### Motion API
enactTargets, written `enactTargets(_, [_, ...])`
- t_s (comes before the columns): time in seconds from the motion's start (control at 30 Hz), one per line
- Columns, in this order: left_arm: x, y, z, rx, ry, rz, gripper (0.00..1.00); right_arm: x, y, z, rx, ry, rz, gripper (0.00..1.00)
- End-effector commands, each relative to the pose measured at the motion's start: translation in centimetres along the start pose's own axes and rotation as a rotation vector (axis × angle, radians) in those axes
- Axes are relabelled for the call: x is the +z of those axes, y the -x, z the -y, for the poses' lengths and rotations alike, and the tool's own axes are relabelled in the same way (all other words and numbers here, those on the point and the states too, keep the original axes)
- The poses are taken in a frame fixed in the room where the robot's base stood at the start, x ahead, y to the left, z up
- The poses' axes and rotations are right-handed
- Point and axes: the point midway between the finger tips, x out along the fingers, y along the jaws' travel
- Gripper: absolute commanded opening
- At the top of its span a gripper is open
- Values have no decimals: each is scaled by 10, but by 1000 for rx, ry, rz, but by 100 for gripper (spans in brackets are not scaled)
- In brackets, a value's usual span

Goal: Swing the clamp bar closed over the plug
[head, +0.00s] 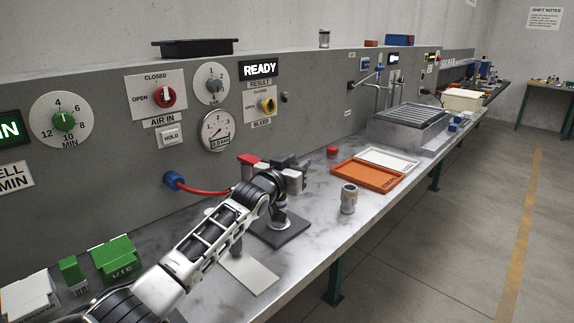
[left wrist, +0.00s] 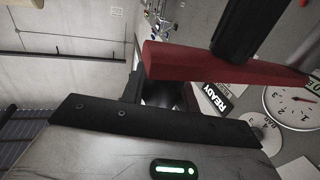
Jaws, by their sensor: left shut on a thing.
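The red clamp bar (head: 247,159) shows in the head view at the left of my left gripper (head: 290,172), above the test fixture on its dark base plate (head: 292,232). In the left wrist view the red bar (left wrist: 190,62) crosses close in front of the gripper, with a black upright grip (left wrist: 250,28) on it. My left gripper is shut on the clamp bar; its fingertips are mostly hidden. A light metal part (head: 279,218) shows under my wrist. The plug cannot be made out behind my arm. My right gripper is not in view.
A red hose (head: 205,191) runs from a blue wall fitting toward the fixture. A metal fitting (head: 348,198), orange tray (head: 368,177), white tray (head: 390,158) and red button (head: 332,151) stand to the right. Green blocks (head: 115,258) sit front left.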

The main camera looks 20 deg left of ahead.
Motion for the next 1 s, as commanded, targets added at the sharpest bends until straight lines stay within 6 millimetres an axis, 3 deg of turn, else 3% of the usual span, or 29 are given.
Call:
enactTargets(0.4, [1,-1,1,5,-2,1,0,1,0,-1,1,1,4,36])
enactTargets(0.43, [1,-1,1,4,-2,1,32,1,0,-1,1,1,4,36])
enactTargets(0.5, [1,-1,1,4,-2,1,52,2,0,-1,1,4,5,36])
enactTargets(0.83, [1,0,0,6,0,2,52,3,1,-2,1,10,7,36])
enactTargets(1.0, [2,14,-1,7,2,2,52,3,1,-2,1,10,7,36])
